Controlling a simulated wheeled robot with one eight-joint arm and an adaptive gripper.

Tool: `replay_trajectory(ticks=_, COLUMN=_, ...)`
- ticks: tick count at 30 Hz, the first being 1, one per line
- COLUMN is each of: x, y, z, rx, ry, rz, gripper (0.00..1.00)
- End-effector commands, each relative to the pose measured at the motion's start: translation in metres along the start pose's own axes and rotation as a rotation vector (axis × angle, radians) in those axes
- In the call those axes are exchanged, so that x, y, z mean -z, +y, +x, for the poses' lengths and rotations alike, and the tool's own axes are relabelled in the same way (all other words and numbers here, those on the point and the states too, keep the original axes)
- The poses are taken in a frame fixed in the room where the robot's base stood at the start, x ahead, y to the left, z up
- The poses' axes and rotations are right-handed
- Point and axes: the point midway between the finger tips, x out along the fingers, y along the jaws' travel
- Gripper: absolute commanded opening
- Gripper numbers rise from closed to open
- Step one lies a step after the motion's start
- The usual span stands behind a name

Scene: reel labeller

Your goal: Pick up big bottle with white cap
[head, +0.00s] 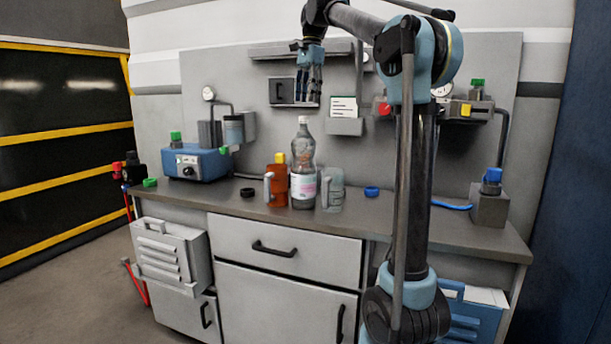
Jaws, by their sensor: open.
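The big bottle with a white cap (303,168) stands upright on the bench. It is clear with a dark tint and has a pale label low on its body. An orange bottle with a yellow cap stands close on its left, and a clear grey mug close on its right. My gripper (308,98) hangs above the bottle in front of the back panel, fingers pointing down. It is open and empty, apart from the bottle. How far it is from the bottle in depth is hard to tell.
The orange bottle (277,182) and the clear mug (332,190) crowd the big bottle. A blue machine (196,163) stands left on the bench (230,202). A black ring (247,192) and a blue ring (371,191) lie nearby. A shelf and card holder (345,126) jut from the panel.

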Motion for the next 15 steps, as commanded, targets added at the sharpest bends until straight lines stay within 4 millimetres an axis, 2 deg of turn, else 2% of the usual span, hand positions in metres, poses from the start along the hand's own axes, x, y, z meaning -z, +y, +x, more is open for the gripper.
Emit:
replay_trajectory(ticks=6, x=-0.001, y=0.000, z=0.029, rx=0.000, ry=0.000, rz=0.000, gripper=0.50)
replay_trajectory(ticks=15, x=-0.002, y=0.001, z=0.047, rx=0.000, ry=0.000, rz=-0.001, gripper=0.50)
